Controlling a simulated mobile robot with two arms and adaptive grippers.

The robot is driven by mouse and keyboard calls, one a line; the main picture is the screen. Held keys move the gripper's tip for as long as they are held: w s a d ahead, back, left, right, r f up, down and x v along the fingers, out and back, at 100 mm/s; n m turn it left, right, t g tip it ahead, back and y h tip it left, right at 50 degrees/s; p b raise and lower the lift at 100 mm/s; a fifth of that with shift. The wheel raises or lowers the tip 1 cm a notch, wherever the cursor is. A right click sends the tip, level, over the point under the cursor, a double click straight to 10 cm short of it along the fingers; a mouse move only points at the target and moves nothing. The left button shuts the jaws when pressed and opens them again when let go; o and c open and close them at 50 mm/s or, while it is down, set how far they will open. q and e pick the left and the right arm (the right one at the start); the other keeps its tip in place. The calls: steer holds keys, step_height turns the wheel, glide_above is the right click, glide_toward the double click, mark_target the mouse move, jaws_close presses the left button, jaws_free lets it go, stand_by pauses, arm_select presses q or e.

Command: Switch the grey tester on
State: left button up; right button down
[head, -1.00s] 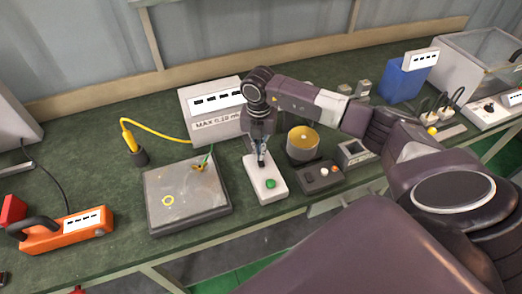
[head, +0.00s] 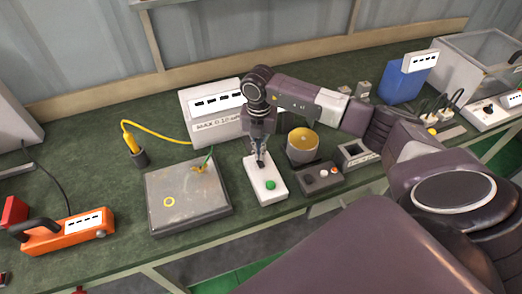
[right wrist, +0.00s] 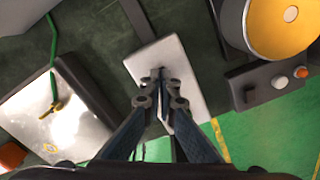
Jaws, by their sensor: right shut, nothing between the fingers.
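A pale grey-white box with a green button (head: 270,185) stands on the bench; I take this box (head: 266,194) to be the grey tester, though I cannot be sure. My right gripper (head: 260,163) points down over its back half, shut and empty. In the right wrist view the shut fingertips (right wrist: 160,75) are over the pale box (right wrist: 180,58), at or just above its top. The fingers hide what lies under them, so I cannot see a switch or its position. The green button is hidden there. My left gripper is not in view.
A grey plate (head: 188,210) with a yellow ring lies left of the box. A larger white box (head: 207,127) with a label stands behind. A gold-topped cylinder (head: 303,140) and a dark button box (head: 320,178) are close on the right. An orange device (head: 66,232) stands far left.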

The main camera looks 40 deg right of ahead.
steer(key=shift+r+p, duration=1.55)
steer(key=shift+r, duration=1.1)
steer(key=shift+a+f, duration=0.1)
